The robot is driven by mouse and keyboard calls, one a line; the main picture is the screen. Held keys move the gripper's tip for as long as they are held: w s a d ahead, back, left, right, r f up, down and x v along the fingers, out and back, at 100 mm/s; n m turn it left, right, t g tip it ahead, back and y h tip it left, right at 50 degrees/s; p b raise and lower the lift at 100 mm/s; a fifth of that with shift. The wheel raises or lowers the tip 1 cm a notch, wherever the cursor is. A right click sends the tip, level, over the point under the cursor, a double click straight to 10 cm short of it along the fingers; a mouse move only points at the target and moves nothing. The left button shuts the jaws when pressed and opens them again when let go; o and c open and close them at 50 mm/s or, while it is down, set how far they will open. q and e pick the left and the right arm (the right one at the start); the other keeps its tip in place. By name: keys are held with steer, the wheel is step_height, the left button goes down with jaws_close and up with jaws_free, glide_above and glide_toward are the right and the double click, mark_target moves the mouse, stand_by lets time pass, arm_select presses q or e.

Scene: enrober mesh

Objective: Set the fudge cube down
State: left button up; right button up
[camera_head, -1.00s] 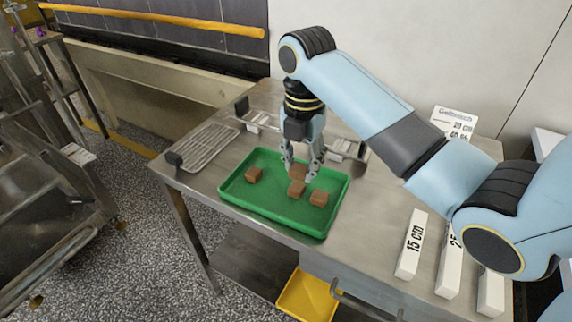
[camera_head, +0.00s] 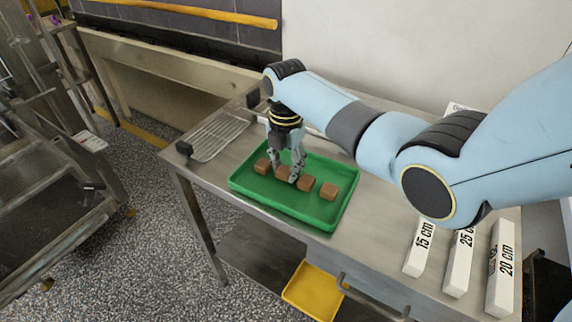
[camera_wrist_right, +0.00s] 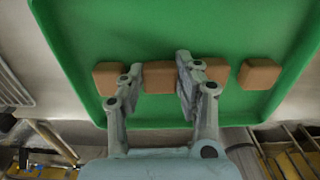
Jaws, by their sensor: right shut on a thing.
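My right gripper (camera_head: 283,177) is shut on a brown fudge cube (camera_head: 282,172), low inside the green tray (camera_head: 345,215). In the right wrist view the held cube (camera_wrist_right: 158,77) sits between the two fingers (camera_wrist_right: 157,70). It is in a row with other cubes: one on the left (camera_wrist_right: 108,78), one just right of the right finger (camera_wrist_right: 216,72) and one farther right (camera_wrist_right: 260,73). I cannot tell whether the held cube touches the tray floor. My left gripper is out of view.
A wire rack (camera_head: 215,135) lies left of the tray on the steel table (camera_head: 210,172). White blocks marked 15 cm (camera_head: 420,247), 25 cm (camera_head: 459,263) and 20 cm (camera_head: 501,270) stand at the right. A yellow bin (camera_head: 312,291) sits below. The tray's front part is bare.

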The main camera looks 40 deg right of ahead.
mark_target(286, 168)
steer(key=shift+f, duration=0.15)
steer(key=o, duration=0.6)
steer(key=shift+r, duration=0.3)
step_height(286, 168, up, 12)
steer(key=shift+f, duration=0.1)
